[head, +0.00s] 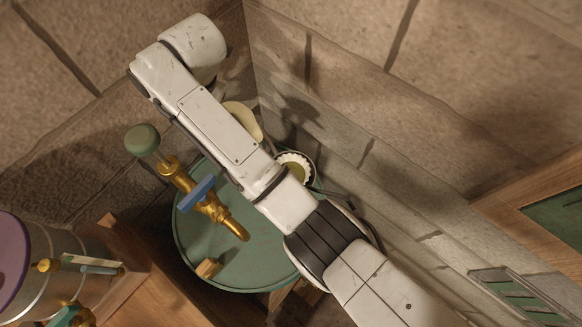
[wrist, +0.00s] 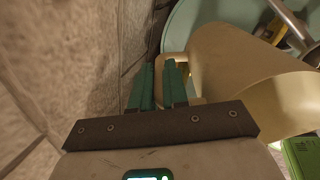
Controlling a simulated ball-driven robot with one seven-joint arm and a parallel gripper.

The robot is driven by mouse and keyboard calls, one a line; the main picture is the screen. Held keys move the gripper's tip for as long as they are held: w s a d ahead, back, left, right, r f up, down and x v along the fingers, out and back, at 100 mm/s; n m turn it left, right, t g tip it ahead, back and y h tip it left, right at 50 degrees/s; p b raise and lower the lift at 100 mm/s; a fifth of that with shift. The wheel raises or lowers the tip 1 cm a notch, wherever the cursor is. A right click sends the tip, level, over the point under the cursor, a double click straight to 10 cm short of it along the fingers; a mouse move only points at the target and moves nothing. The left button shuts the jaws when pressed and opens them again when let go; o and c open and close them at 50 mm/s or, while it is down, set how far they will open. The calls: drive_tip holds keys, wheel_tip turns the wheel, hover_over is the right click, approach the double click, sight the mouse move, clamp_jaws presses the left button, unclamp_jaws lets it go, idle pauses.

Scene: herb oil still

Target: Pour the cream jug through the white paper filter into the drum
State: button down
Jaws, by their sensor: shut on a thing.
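The cream jug (head: 243,121) is partly hidden behind my arm in the head view. In the wrist view the jug (wrist: 235,65) fills the right of the picture, beside my gripper (wrist: 160,80). The green fingers are shut on its handle side; the exact grip is partly hidden. The jug appears held above the drum's level, and its contents cannot be made out. The white paper filter (head: 306,160) shows its fluted rim just right of my arm, with olive-green inside. It sits at the back right edge of the green drum (head: 255,270), whose top is partly covered by my arm.
A brass valve (head: 214,207) with a blue handle (head: 201,190) and a green knob (head: 142,140) stands over the drum. A metal vessel with a purple end (head: 12,262) is at left. A stone wall (head: 370,130) runs close on the right. A green object (wrist: 303,157) is low in the wrist view.

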drive_tip(key=shift+w+a+f+g+h+b, duration=0.2)
drive_tip(key=shift+a+f+h+b, duration=0.25)
drive_tip(key=shift+f+b, duration=0.2)
drive_tip(key=shift+w+a+f+g+h+b, duration=0.2)
drive_tip(key=shift+a+f+h+b, duration=0.25)
drive_tip(key=shift+b, duration=0.3)
drive_tip(key=b, duration=0.1)
drive_tip(key=f+h+b, duration=0.1)
drive_tip(key=b, duration=0.1)
drive_tip(key=shift+w+a+f+g, duration=0.1)
drive_tip(key=shift+a+f+g, duration=0.05)
drive_tip(key=shift+a+g, duration=0.15)
drive_tip(key=shift+b, duration=0.4)
